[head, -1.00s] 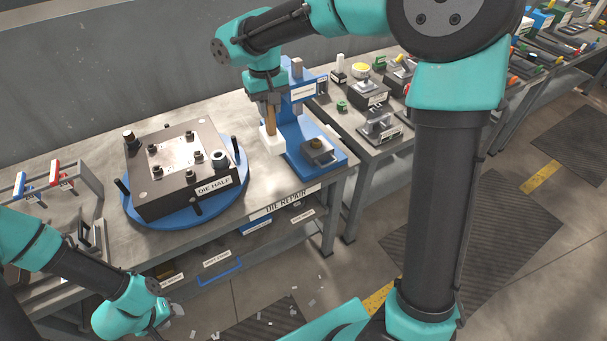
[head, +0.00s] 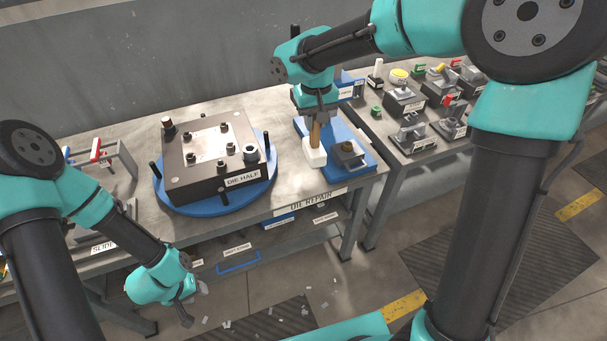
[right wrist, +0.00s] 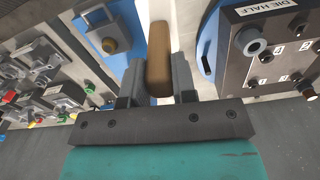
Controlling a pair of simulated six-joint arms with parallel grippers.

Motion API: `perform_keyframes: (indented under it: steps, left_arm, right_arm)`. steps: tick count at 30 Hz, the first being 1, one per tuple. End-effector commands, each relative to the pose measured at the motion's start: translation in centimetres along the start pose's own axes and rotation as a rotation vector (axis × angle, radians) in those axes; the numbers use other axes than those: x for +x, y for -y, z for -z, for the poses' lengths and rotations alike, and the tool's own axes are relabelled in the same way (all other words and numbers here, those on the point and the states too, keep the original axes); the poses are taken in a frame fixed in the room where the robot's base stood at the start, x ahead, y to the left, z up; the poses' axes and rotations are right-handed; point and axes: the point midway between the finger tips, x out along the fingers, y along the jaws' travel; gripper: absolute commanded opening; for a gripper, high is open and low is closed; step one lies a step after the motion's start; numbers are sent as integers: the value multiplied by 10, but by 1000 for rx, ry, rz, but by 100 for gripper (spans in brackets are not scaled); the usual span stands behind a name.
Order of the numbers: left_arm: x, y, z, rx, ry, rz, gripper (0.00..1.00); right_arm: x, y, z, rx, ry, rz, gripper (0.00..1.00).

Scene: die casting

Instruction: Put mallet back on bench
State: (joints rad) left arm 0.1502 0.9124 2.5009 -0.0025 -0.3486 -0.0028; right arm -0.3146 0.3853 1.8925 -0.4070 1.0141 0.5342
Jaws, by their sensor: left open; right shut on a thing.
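The mallet has a wooden handle and a white head (head: 314,152). My right gripper (head: 320,120) is shut on the mallet's handle and holds it upright, head down, between the die half and the blue press base. In the right wrist view the brown handle (right wrist: 159,60) sits between the two fingers; the head is hidden there. Whether the head touches the bench (head: 290,195) cannot be told. My left gripper (head: 187,305) hangs low in front of the bench, away from the mallet, and is open.
The die half (head: 215,165) sits on a blue round turntable (head: 215,209) left of the mallet. A blue press with a grey block (head: 348,155) is right of it. A second bench with several fixtures (head: 412,130) stands further right. A slide rack is at the left.

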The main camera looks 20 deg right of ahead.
Motion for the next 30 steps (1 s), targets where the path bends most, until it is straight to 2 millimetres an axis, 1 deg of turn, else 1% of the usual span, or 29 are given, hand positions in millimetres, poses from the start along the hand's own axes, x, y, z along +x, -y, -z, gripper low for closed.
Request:
perform_keyframes:
  steps: [1, 6, 9, 12, 15, 18, 27, 30]
  left_arm:
    - [0, 0, 0, 0, 0, 0, 43]
    - [0, 0, 0, 0, 0, 0, 43]
    - [0, 0, 0, 0, 0, 0, 43]
    - [0, 0, 0, 0, 0, 0, 43]
    - [0, 0, 0, 0, 0, 0, 43]
    - [0, 0, 0, 0, 0, 0, 43]
    - [0, 0, 0, 0, 0, 0, 43]
    - [0, 0, 0, 0, 0, 0, 43]
  right_arm:
    - [11, 8, -8, -13, 3, -4, 0]
    - [50, 32, -37, -52, 1, -5, 0]
    - [69, 44, -55, -73, 2, -2, 0]
    - [83, 52, -69, -89, 3, 3, 0]
    - [91, 56, -78, -97, 3, 8, 0]
    - [94, 58, -81, -100, 4, 10, 0]
    - [94, 58, -81, -99, 3, 10, 0]
    - [94, 57, -76, -98, 3, 10, 0]
